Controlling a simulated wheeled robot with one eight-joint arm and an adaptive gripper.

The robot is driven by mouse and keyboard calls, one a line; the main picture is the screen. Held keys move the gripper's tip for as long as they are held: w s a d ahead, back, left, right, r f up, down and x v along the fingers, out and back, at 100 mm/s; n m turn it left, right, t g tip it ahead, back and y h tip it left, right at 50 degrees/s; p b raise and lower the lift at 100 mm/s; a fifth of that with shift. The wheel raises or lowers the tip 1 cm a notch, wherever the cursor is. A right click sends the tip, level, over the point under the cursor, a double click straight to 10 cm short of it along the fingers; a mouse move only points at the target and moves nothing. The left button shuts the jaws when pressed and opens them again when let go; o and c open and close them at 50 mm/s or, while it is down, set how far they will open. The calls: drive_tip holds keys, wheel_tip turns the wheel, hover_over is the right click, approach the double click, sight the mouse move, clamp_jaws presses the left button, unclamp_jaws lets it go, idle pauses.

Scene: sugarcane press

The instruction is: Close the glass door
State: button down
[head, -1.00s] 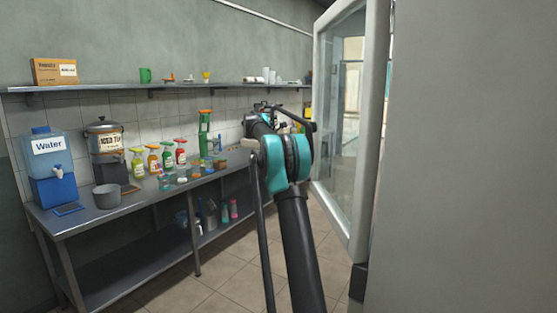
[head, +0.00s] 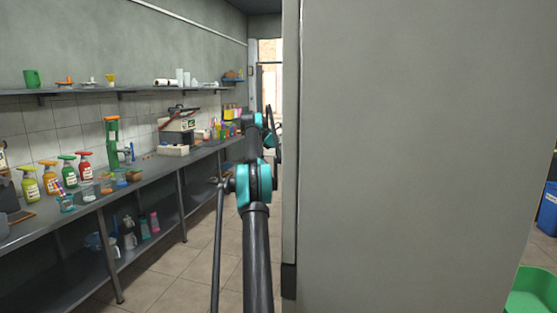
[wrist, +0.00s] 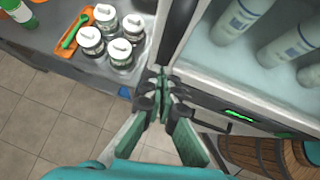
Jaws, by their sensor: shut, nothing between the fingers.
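The tall grey cabinet (head: 400,150) fills the right half of the head view, seen from its side. Its glass door is nearly edge-on there, a narrow strip (head: 290,130) along the cabinet's left edge. In the wrist view the pale door frame (wrist: 198,45) and a dark upright bar (wrist: 176,25) run beside the glass area (wrist: 245,75), with white bottles (wrist: 240,15) behind it. My gripper (wrist: 167,85) is shut and empty, close against the frame's lower corner; whether it touches is unclear. In the head view it is mostly hidden beyond my arm. Any remaining door gap is not visible.
A long steel counter (head: 160,178) with spray bottles and a green tool (head: 112,140) runs along the left wall. Tiled floor (head: 165,265) is clear between counter and cabinet.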

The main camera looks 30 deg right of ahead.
drive_tip(key=shift+s+d, duration=0.55)
drive_tip(key=w+a+n+t+h, duration=0.1)
drive_tip(key=w+a, duration=0.5)
drive_tip(key=a, duration=0.8)
drive_tip(key=w+a+n+t+h, duration=0.1)
drive_tip(key=w+a+n+t, duration=0.3)
drive_tip(key=a, duration=1.1)
drive_tip(key=shift+w+a+n, duration=0.25)
drive_tip(key=shift+w+n, duration=0.65)
drive_tip(key=shift+w, duration=0.45)
